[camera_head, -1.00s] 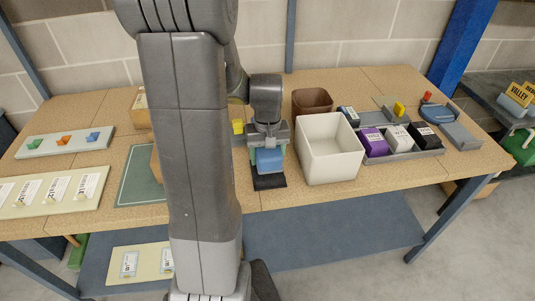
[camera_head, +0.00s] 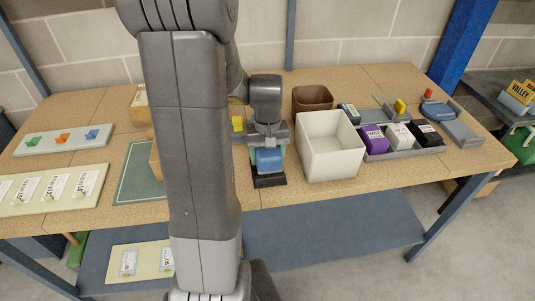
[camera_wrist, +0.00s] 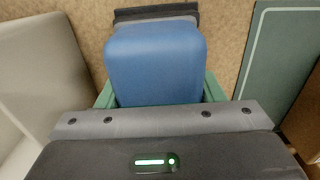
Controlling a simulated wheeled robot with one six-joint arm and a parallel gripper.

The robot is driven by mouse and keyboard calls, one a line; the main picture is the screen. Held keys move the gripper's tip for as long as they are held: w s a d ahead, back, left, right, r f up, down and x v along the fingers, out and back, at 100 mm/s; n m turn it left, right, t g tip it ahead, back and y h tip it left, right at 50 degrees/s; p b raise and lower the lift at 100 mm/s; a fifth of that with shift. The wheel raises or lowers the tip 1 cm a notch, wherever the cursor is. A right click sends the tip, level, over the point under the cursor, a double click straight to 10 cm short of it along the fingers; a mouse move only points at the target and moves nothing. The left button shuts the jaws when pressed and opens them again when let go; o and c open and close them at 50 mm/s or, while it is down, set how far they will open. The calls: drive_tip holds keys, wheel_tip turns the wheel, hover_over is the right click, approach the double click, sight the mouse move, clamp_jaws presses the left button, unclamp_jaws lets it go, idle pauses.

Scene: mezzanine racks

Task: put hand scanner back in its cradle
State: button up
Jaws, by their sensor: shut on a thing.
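My gripper (camera_head: 267,147) points down over the middle of the workbench and is shut on a blue block-shaped thing (camera_head: 268,159), which I take for the hand scanner. In the wrist view the blue body (camera_wrist: 156,62) sits between the green finger pads, with a grey band at its far end. A black piece (camera_head: 270,181) lies at its front lower end on the bench, perhaps the cradle; its dark edge also shows in the wrist view (camera_wrist: 155,14). I cannot tell whether the blue thing touches it.
A white bin (camera_head: 330,146) stands close on the right, with a brown bin (camera_head: 311,98) behind. A grey tray (camera_head: 402,153) holds purple, white and black boxes. A green mat (camera_head: 138,178) lies left, partly behind my arm. Bare bench shows in front of the gripper.

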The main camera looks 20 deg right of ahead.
drive_tip(key=shift+f+b, duration=0.5)
drive_tip(key=shift+f, duration=0.2)
drive_tip(key=shift+f, duration=0.1)
drive_tip(key=o, duration=1.2)
drive_tip(key=shift+o, duration=0.2)
wheel_tip(320, 180, up, 14)
drive_tip(key=shift+f, duration=0.1)
